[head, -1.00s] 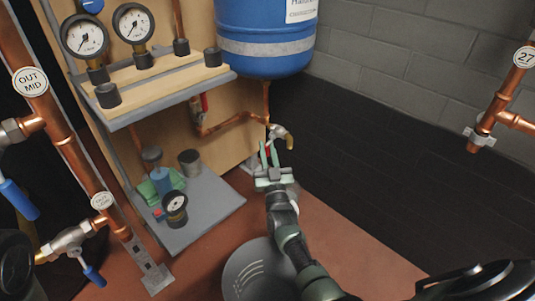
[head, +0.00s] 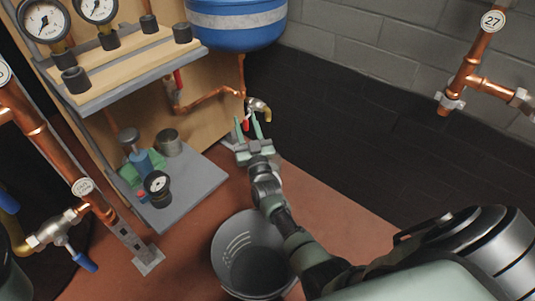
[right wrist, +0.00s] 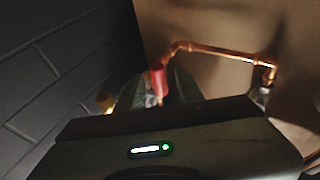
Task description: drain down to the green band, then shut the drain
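A brass drain valve (head: 258,104) sits at the end of a copper pipe below the blue tank (head: 236,22). Its red lever (head: 246,124) points down. My right gripper (head: 249,124) is open at the valve, with its fingers on either side of the lever. In the right wrist view the red lever (right wrist: 158,83) shows between the blurred fingers; contact cannot be told. Two round gauges, one on the left (head: 43,20) and one on the right (head: 97,9), stand on the shelf; no green band can be made out. My left gripper is out of view.
A grey bucket (head: 229,243) stands on the red floor below my right arm. A low grey shelf (head: 190,200) holds a small gauge (head: 157,184) and a metal cup (head: 169,142). Copper pipes stand at left, with a blue-handled valve (head: 85,262), and at upper right (head: 466,72).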

